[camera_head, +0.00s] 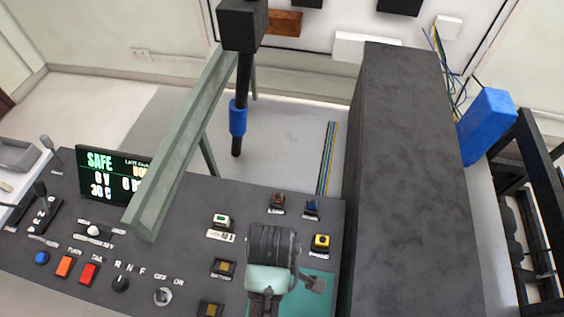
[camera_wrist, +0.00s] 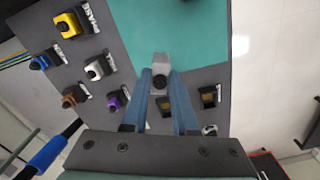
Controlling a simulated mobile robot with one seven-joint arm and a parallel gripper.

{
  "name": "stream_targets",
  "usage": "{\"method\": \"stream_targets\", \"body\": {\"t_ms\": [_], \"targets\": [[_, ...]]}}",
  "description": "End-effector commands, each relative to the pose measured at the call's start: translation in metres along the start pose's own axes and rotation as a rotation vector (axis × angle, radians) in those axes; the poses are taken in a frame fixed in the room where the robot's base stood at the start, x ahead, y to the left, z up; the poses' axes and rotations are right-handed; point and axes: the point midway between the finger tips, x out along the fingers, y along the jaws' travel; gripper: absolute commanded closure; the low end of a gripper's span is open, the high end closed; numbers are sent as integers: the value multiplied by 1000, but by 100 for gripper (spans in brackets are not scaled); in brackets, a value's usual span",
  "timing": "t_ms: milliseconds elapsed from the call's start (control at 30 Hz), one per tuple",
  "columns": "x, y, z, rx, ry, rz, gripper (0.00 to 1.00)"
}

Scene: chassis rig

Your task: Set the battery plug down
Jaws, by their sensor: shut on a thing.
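In the wrist view, my gripper (camera_wrist: 160,82) is shut on a small grey block, which I take to be the battery plug (camera_wrist: 161,62). The plug sits between the two fingertips, and its light grey end sticks out past them. It overlaps the lower left edge of the teal mat (camera_wrist: 190,35) in that view; I cannot tell whether it touches anything. The plug is hidden there.
The dark panel (camera_head: 185,215) carries several buttons, switches and a lit SAFE display (camera_head: 112,175). A tall dark box (camera_head: 400,180) stands right of the mat. A green-grey beam (camera_head: 185,135) and a hanging black rod with a blue sleeve (camera_head: 237,118) are behind.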

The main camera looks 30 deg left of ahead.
Motion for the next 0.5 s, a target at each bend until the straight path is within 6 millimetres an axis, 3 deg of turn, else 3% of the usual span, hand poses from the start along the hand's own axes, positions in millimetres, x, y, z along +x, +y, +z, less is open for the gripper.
{"method": "stream_targets", "body": {"t_ms": [100,500], "targets": [[22,-1,1,1,-3,-5,100],[71,-1,1,1,-2,-3,100]]}}
